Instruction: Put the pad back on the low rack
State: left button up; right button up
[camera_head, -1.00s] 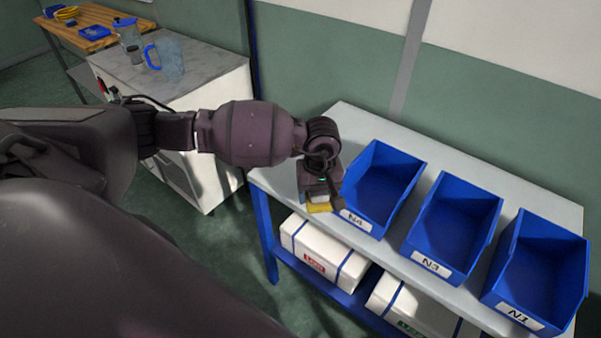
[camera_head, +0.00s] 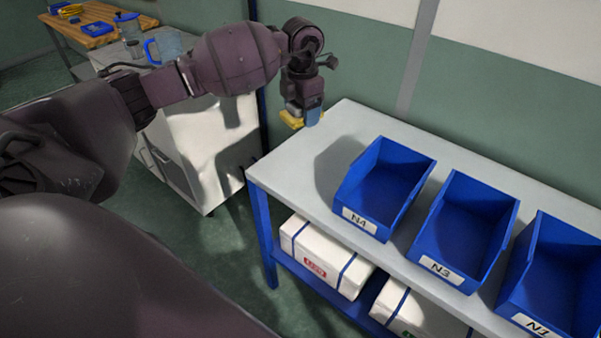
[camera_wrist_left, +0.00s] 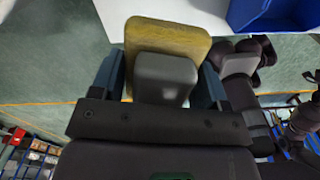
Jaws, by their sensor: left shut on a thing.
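The pad (camera_head: 291,121) is a yellow slab with a grey block on its back. My left gripper (camera_head: 304,117) is shut on the pad and holds it in the air above the left end of the bench with the blue bins. In the left wrist view, the two fingers (camera_wrist_left: 165,82) stand on either side of the grey block (camera_wrist_left: 166,77), and the yellow slab (camera_wrist_left: 168,32) shows beyond them. My right gripper is not in view. I cannot tell which piece here is the low rack.
The grey bench (camera_head: 302,165) carries blue bins, one labelled N4 (camera_head: 360,220), with white boxes (camera_head: 318,266) on its lower shelf. Its left end is clear. A white cabinet (camera_head: 208,150) with jugs stands to the left, and a wooden table (camera_head: 75,36) lies behind.

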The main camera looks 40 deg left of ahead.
pick_arm(q)
jog(key=n, duration=0.1)
jog(key=a+r+n, duration=0.1)
jog(key=shift+w+a+r+n, duration=0.1)
jog(key=shift+w+a+n, duration=0.05)
jog(key=shift+w+n, duration=0.25)
jog(key=shift+f, duration=0.2)
jog(key=b, duration=0.2)
send_over(299, 171)
notch_tip(299, 171, down, 13)
jog(key=shift+r, duration=0.1)
jog(key=shift+f, duration=0.65)
jog(key=shift+f+b, duration=0.35)
jog(key=shift+f, duration=2.3)
jog(key=shift+f, duration=0.1)
jog(key=o, duration=1)
jog(key=shift+c, duration=0.2)
